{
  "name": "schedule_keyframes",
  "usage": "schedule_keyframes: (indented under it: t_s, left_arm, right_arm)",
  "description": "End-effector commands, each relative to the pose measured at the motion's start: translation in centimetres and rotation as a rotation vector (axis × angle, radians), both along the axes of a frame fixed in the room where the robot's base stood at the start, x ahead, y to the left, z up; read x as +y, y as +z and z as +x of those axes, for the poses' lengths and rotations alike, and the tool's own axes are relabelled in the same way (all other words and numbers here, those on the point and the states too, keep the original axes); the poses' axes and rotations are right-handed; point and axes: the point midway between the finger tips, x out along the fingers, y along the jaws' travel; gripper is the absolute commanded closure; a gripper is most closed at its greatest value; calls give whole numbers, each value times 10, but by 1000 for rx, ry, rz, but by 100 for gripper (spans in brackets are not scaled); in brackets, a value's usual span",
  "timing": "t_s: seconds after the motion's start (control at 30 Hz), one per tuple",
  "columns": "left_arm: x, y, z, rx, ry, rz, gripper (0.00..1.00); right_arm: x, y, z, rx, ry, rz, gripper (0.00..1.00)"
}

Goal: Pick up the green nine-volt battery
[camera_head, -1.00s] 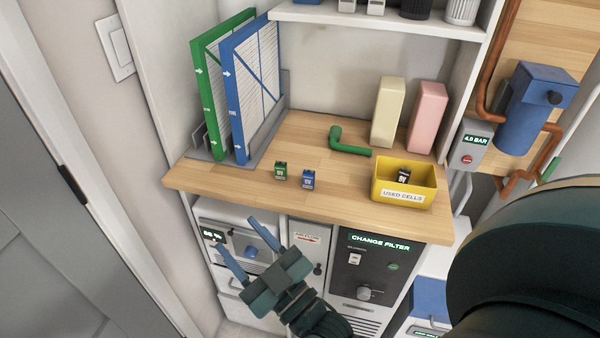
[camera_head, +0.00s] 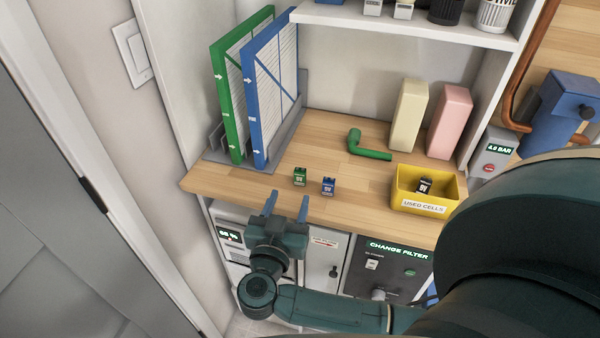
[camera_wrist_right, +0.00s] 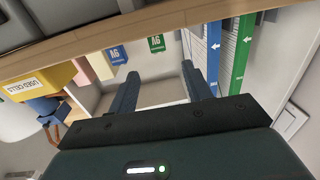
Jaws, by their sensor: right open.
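The green nine-volt battery (camera_head: 299,176) stands upright on the wooden counter, left of a blue battery (camera_head: 329,187). In the right wrist view the green battery (camera_wrist_right: 156,43) and the blue battery (camera_wrist_right: 118,55) show beyond the fingertips, apart from them. My right gripper (camera_head: 287,198) is open and empty, just in front of the counter's front edge and on the near side of the green battery. It also shows in the right wrist view (camera_wrist_right: 160,70), with its two blue fingers spread. My left gripper is not seen.
A yellow used-cells bin (camera_head: 421,206) holding a dark battery stands at the right. A green pipe elbow (camera_head: 368,151) lies behind the batteries. A green filter (camera_head: 228,100) and a blue filter (camera_head: 262,100) stand at the left. The wooden counter (camera_head: 237,184) has a front edge near my gripper.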

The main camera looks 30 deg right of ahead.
Motion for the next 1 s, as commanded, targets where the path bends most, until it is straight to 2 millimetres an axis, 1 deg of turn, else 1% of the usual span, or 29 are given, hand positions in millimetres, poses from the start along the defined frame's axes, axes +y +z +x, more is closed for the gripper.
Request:
schedule_keyframes:
  t_s: [0.03,0.1,0.27,0.47,0.6,0.7,0.9,1.0]
  left_arm:
    - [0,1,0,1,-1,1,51]
    - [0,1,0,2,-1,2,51]
    - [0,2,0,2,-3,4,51]
    - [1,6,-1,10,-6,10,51]
    - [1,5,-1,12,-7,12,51]
    - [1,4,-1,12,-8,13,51]
    - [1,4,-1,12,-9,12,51]
    - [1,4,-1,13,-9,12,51]
  right_arm:
    - [-6,1,6,-1,0,-4,51]
    - [-12,1,12,-1,1,-2,51]
    - [-19,1,18,-2,2,-1,51]
    - [-42,7,36,-3,0,-5,51]
    - [-53,5,48,-2,1,-2,51]
    - [-56,4,51,-1,2,1,51]
    - [-56,3,51,-1,2,1,51]
    - [-56,3,51,-1,2,1,59]
